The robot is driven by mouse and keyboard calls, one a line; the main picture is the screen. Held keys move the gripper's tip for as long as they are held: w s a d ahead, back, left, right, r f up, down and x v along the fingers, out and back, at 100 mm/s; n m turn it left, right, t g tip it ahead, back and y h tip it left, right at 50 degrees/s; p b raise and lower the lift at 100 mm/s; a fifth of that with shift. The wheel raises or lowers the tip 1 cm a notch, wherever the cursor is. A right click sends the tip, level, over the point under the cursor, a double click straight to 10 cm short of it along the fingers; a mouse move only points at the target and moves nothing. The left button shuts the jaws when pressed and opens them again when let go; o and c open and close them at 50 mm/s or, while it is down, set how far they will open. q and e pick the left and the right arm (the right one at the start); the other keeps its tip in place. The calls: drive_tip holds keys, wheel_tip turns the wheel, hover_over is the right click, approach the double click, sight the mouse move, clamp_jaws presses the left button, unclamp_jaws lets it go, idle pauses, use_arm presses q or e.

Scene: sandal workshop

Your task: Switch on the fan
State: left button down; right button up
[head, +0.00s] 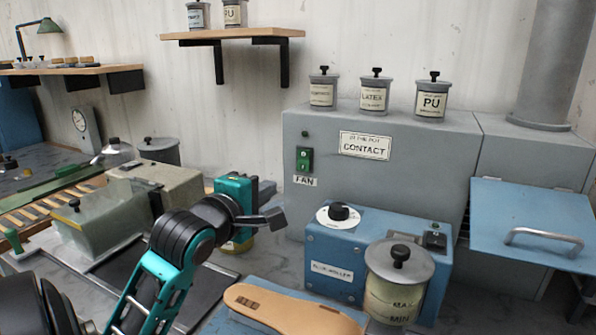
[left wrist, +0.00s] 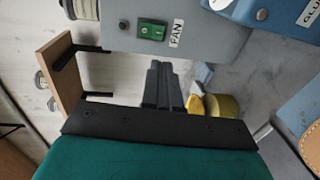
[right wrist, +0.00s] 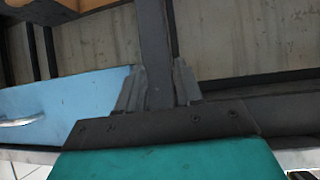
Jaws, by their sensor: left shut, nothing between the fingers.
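The green fan switch (head: 304,160) is on the front of the grey housing (head: 405,180), above a FAN label (head: 303,181). The switch also shows in the left wrist view (left wrist: 151,29), upper middle. A small dark round part (head: 305,134) sits above it in the head view. My left gripper (head: 275,217) is shut and empty, below and left of the switch in the head view. In the left wrist view its fingertips (left wrist: 160,68) are together, apart from the switch in the picture. My right gripper (right wrist: 158,85) is open; a dark post shows between its fingers.
A blue gluer box (head: 345,250) with a knob and a glue pot (head: 397,285) stands right of my left gripper. A sandal sole (head: 290,308) lies in front. A blue flap (head: 530,222) juts out at right.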

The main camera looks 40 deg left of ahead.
sight(303, 168)
use_arm(q)
drive_tip(key=x, duration=1.3)
drive_tip(key=shift+w+f+p, duration=0.1)
drive_tip(key=shift+w+p, duration=0.2)
drive_tip(key=shift+w, duration=0.1)
drive_tip(key=shift+w+a, duration=0.1)
